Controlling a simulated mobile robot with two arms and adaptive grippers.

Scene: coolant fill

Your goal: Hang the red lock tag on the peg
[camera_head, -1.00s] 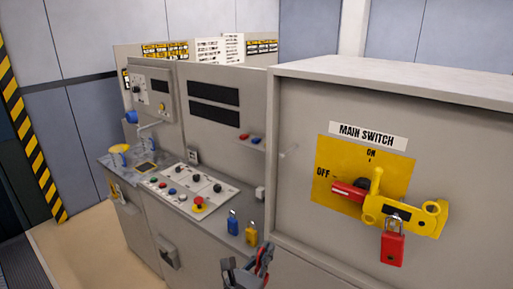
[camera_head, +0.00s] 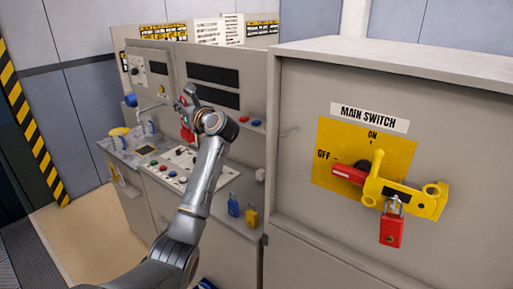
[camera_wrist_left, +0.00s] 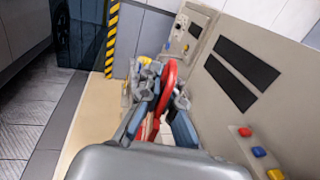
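My left gripper (camera_head: 187,108) is raised in front of the control cabinet, above the button panel. It is shut on a red, flat piece, which looks like the red lock tag (camera_head: 187,133). In the left wrist view the red tag (camera_wrist_left: 168,78) stands between the two fingers (camera_wrist_left: 160,95), partly hidden by them. My right gripper is not in view.
A red padlock (camera_head: 391,230) hangs on the yellow main switch (camera_head: 400,195). A small ledge (camera_wrist_left: 235,140) carries coloured pieces. The button panel (camera_head: 165,170) lies below my arm.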

